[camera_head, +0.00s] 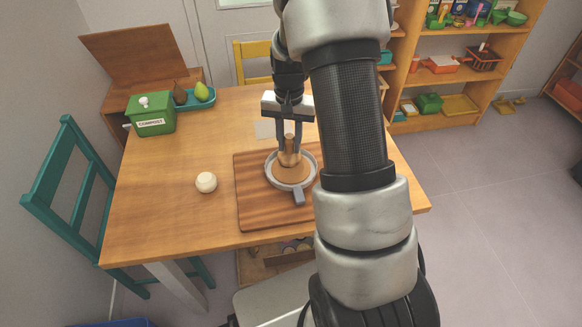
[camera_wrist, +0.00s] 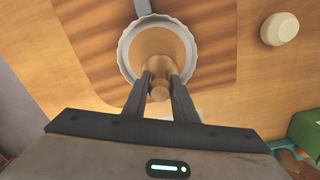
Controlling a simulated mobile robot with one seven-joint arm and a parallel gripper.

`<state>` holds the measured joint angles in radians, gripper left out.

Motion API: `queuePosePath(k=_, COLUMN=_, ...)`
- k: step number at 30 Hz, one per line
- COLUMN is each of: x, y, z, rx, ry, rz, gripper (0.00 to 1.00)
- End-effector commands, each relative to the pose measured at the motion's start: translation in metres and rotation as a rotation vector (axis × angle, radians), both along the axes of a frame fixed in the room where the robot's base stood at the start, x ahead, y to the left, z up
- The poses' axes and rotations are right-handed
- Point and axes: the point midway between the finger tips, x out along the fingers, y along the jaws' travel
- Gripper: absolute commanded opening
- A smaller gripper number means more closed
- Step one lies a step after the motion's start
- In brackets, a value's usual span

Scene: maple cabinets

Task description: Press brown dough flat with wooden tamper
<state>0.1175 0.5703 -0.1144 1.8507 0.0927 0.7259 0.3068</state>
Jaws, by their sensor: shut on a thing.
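My gripper (camera_head: 290,143) is shut on the wooden tamper (camera_head: 289,146), which stands upright between the fingers. The tamper also shows in the wrist view (camera_wrist: 159,68), with its base over the brown dough. The brown dough (camera_head: 290,174) lies as a flat round layer inside a grey fluted pan (camera_head: 299,196) with a short handle. In the wrist view the dough (camera_wrist: 155,42) fills most of the pan. The tamper's base appears to be on the dough, but I cannot tell how firmly it touches. The pan rests on a striped wooden board (camera_head: 251,210).
A green compost bin (camera_head: 152,114) and a teal tray (camera_head: 203,101) with pears stand at the back left. A teal chair (camera_head: 62,185) is at the left. The table's left front is clear.

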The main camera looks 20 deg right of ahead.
Motion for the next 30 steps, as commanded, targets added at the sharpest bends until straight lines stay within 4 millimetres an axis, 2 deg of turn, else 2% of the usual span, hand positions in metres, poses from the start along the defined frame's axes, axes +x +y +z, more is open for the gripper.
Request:
queuePosePath(k=24, x=0.000, y=0.000, z=0.077, rx=-0.001, ry=-0.001, rz=0.000, gripper=0.07)
queuePosePath(k=30, x=0.000, y=0.000, z=0.080, rx=-0.001, ry=-0.001, rz=0.000, gripper=0.07)
